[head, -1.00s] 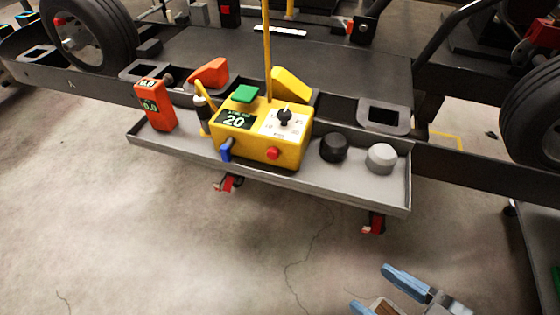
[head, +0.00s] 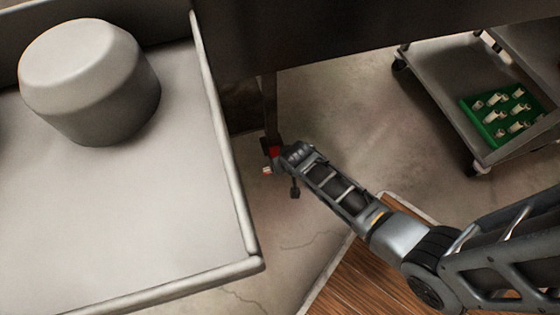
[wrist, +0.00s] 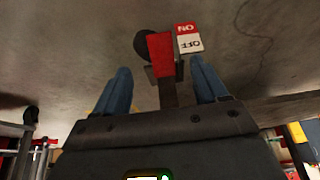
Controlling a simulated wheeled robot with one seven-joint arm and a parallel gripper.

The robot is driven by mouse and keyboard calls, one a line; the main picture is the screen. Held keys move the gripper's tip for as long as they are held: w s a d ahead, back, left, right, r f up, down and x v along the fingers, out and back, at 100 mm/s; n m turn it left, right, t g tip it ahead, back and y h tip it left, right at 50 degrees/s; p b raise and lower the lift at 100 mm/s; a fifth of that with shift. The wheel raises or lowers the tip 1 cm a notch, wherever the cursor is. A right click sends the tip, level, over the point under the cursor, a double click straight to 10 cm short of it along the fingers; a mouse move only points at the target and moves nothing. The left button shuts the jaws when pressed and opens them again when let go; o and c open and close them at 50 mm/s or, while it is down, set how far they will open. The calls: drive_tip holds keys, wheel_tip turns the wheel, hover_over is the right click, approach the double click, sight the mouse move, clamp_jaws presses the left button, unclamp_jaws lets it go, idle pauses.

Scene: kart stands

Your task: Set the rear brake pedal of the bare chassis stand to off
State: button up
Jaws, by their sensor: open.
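A small red brake pedal (head: 273,151) hangs low on a dark post under the chassis (head: 340,30) in the head view. In the wrist view the red pedal (wrist: 160,55) shows up close, with a dark bracket around its lower part. A label (wrist: 188,38) beside it, upside down in the picture, has a red ON half and a white OFF half. My gripper (wrist: 160,67) is open, its blue fingers on either side of the pedal with gaps between. In the head view my arm reaches down to the pedal, and the fingertips cannot be made out. The pedal's exact setting is hard to tell.
A grey tray (head: 190,215) with a grey knob (head: 90,80) fills the left of the head view, above floor level. A cart (head: 440,70) with a green tray (head: 503,113) stands at the right. Open concrete floor lies between.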

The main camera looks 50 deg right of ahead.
drive_tip(key=b+x, duration=0.5)
drive_tip(key=x, duration=0.4)
drive_tip(key=shift+w+d+f, duration=0.1)
drive_tip(key=shift+w+d, duration=0.15)
drive_tip(key=shift+g, duration=0.3)
clamp_jaws()
